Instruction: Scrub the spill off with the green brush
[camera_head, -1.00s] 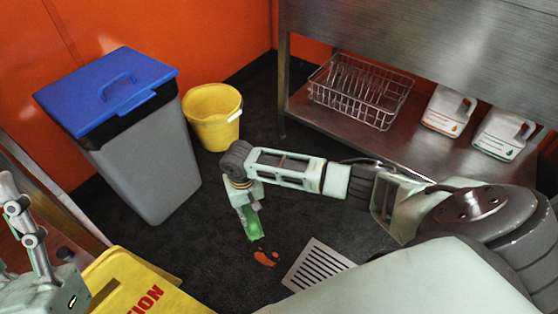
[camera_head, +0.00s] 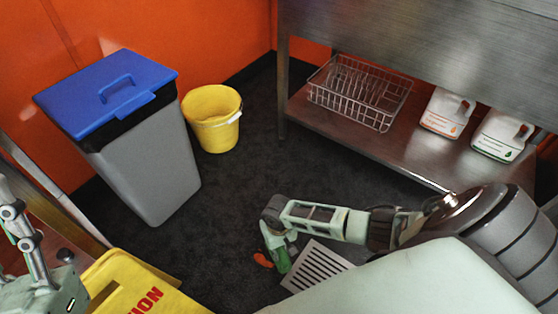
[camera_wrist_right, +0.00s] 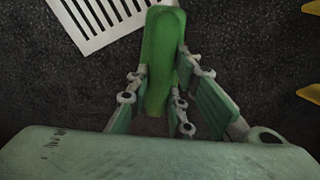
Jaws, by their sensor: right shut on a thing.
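The orange-red spill (camera_head: 263,260) is a small patch on the dark floor, just left of the drain grate. The green brush (camera_head: 281,260) is held by my right gripper (camera_head: 274,243) beside the spill's right edge, low over the floor. In the right wrist view the green brush (camera_wrist_right: 160,62) stands between the fingers of my right gripper (camera_wrist_right: 158,90), which are shut on it. Its bristles are hidden, and I cannot tell whether it touches the floor. Part of my left gripper (camera_head: 62,290) shows at the lower left edge; its fingertips are not clear.
A floor drain grate (camera_head: 318,266) lies right of the brush. A yellow caution sign (camera_head: 150,290) lies front left. A grey bin with a blue lid (camera_head: 115,90) and a yellow bucket (camera_head: 212,120) stand behind. A steel shelf (camera_head: 350,142) holds a wire rack (camera_head: 360,95) and two jugs (camera_head: 445,112).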

